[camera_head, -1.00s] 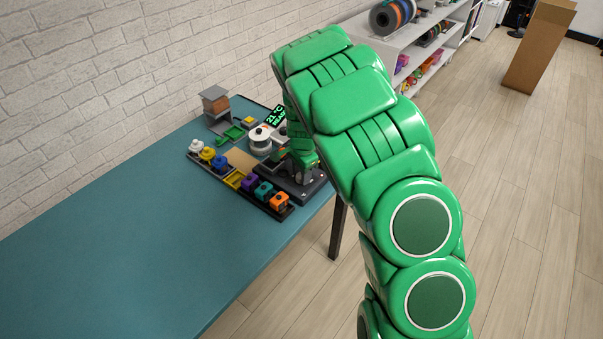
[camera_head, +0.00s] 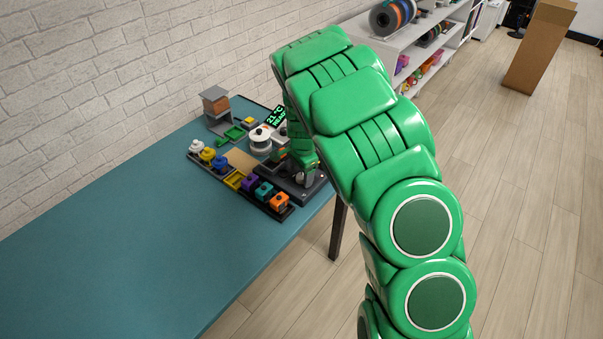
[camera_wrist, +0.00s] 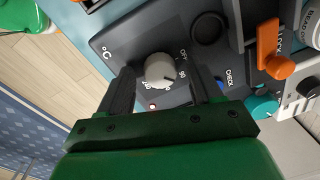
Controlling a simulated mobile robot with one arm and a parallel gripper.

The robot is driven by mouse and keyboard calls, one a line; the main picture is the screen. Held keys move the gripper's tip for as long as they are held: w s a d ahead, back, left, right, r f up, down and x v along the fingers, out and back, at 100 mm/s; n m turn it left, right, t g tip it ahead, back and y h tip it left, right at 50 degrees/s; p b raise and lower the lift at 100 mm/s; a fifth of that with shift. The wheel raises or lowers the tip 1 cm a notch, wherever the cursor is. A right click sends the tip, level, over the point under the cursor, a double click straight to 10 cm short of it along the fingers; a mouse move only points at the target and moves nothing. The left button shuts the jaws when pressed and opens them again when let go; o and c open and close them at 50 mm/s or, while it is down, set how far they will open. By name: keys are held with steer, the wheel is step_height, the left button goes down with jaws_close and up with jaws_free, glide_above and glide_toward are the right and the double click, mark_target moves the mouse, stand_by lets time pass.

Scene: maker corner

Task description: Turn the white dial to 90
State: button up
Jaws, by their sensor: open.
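The white dial (camera_wrist: 158,68) sits on a dark panel (camera_wrist: 108,46) with a °C mark. In the wrist view, OFF and 90 are printed at its right side, and other numbers below it are partly covered. A mark on the dial seems to face the lower right, near 90, but I cannot read its exact setting. My gripper (camera_wrist: 160,76) is open, with one dark finger on each side of the dial and visible gaps between. In the head view, my arm hides the dial; the dark panel (camera_head: 310,190) shows below my wrist.
An orange lever (camera_wrist: 276,64) beside LOCK and a dark round ring (camera_wrist: 208,28) lie right of the dial.

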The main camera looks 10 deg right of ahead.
steer(key=shift+r, duration=0.15)
step_height(320, 180, up, 6)
steer(key=shift+s+d+r, duration=0.15)
steer(key=shift+r, duration=0.6)
